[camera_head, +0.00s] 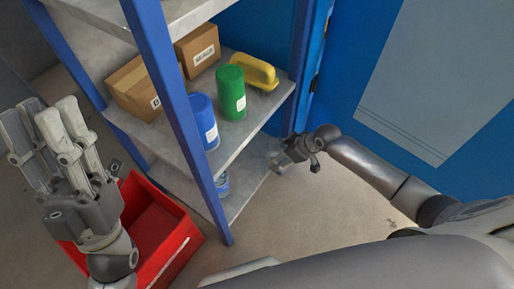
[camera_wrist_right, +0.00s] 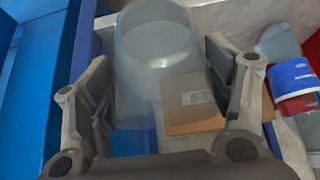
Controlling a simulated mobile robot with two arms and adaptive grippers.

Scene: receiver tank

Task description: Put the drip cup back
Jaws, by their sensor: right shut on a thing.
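The drip cup (camera_wrist_right: 155,42) looks like a clear, see-through cup. In the right wrist view it sits between the two fingers of my right gripper (camera_wrist_right: 158,85), which is shut on it. In the head view my right gripper (camera_head: 287,157) is at the right end of the shelf rack, low beside the lower shelf, with the cup (camera_head: 275,160) faintly visible at its tip. My left gripper (camera_head: 50,118) is raised at the left of the head view, fingers spread and empty.
The grey rack's middle shelf (camera_head: 235,138) holds cardboard boxes (camera_head: 138,88), a blue can (camera_head: 203,120), a green can (camera_head: 231,92) and a yellow object (camera_head: 256,70). A blue post (camera_head: 178,110) stands in front. A red crate (camera_head: 178,252) is on the floor. A blue panel (camera_head: 400,40) stands behind.

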